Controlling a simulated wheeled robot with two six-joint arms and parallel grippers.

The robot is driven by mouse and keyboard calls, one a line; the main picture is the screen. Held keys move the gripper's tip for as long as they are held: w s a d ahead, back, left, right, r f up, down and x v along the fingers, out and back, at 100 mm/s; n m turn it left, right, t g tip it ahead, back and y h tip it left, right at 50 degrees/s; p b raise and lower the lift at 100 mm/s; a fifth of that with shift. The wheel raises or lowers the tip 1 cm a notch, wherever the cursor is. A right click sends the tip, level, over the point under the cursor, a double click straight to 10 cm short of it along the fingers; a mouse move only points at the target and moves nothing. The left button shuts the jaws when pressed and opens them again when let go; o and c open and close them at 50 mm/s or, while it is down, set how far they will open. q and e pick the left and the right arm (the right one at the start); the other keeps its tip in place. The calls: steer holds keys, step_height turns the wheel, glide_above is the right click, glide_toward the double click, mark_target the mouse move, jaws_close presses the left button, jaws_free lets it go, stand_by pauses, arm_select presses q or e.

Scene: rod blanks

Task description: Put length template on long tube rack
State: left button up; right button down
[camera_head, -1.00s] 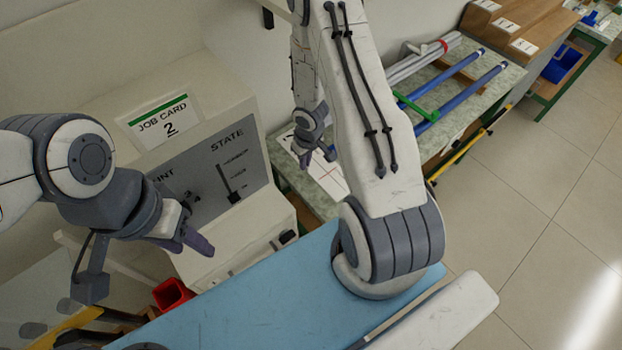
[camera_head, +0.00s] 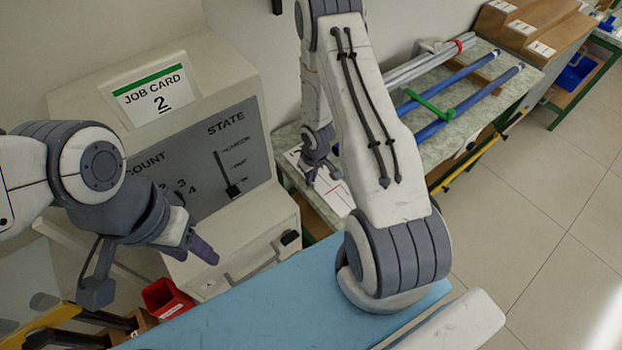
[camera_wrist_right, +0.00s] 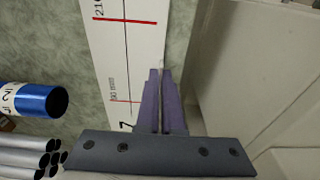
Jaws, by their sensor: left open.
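The length template is a white strip with red lines and numbers on the mottled green counter; it shows in the head view (camera_head: 333,192) and right wrist view (camera_wrist_right: 122,55). My right gripper (camera_head: 318,160) is at its near end. In the right wrist view the purple fingers (camera_wrist_right: 162,95) are nearly together, with the template's right edge running into their narrow gap. Further along the counter, long blue tubes (camera_head: 465,92) lie across a green bar (camera_head: 430,106); which part is the long tube rack is unclear. My left gripper (camera_head: 195,245) is open and empty before the beige machine.
The beige machine (camera_head: 240,228) with a JOB CARD 2 sign (camera_head: 158,97) stands beside the template. Silver tubes (camera_head: 420,65) lie behind the blue ones; their ends show in the right wrist view (camera_wrist_right: 30,155). A red bin (camera_head: 165,297) is at lower left.

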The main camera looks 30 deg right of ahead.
steer(key=shift+f, duration=0.15)
steer(key=c, duration=1.1)
jaws_free()
steer(key=shift+o, duration=0.2)
step_height(320, 180, up, 12)
steer(key=s+p, duration=0.1)
steer(key=p, duration=0.6)
steer(key=shift+s, duration=0.2)
steer(key=shift+d, duration=0.1)
